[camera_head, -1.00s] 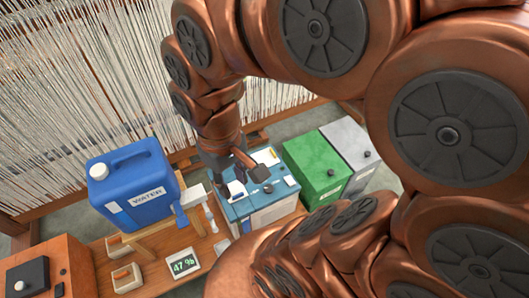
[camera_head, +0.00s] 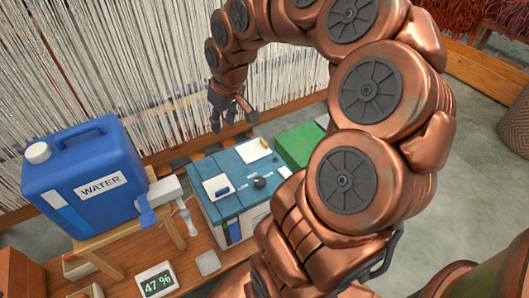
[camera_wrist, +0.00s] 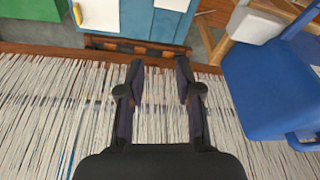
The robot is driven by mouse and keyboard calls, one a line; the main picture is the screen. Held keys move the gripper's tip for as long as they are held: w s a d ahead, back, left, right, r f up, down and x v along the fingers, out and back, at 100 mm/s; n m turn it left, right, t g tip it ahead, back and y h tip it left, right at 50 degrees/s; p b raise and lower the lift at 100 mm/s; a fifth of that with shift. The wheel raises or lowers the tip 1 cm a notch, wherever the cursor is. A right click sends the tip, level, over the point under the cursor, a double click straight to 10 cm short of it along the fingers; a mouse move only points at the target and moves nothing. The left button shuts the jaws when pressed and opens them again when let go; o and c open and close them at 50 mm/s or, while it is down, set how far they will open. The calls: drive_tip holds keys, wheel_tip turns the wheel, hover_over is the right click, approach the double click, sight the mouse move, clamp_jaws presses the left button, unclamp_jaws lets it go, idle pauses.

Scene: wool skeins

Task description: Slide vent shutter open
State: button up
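The blue-topped box (camera_head: 225,198) stands on the wooden bench in the head view, with labels, a dark knob (camera_head: 260,182) and a white pad on top. I cannot make out which part is the vent shutter. The box also shows at the top of the wrist view (camera_wrist: 163,22). My gripper (camera_head: 232,118) is behind and above the box, in front of the hanging white threads, apart from the box. In the wrist view my gripper (camera_wrist: 160,66) is open, with nothing between its fingers.
A blue water container (camera_head: 85,185) with a tap stands on a wooden stand to the left. A 47 % display (camera_head: 157,281) lies in front. A green box (camera_head: 298,145) stands right of the blue-topped box. White threads (camera_head: 150,70) hang behind.

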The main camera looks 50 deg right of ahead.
drive_tip(key=w+d+f+m+t+b, duration=0.1)
drive_tip(key=w+d+f+m+b, duration=0.1)
drive_tip(key=d+f+b, duration=0.7)
drive_tip(key=h+b, duration=0.1)
drive_tip(key=b, duration=0.1)
approach(264, 141)
drive_tip(key=f, duration=0.2)
drive_tip(key=shift+m, duration=0.4)
drive_tip(key=shift+w+b+x, duration=0.15)
drive_tip(key=shift+b+x, duration=0.65)
drive_tip(key=shift+x, duration=1.05)
drive_tip(key=shift+w+b+x, duration=0.15)
drive_tip(key=shift+b+x, duration=0.6)
drive_tip(key=shift+x, duration=1.1)
drive_tip(key=shift+r+t, duration=0.2)
drive_tip(key=shift+t, duration=0.1)
clamp_jaws()
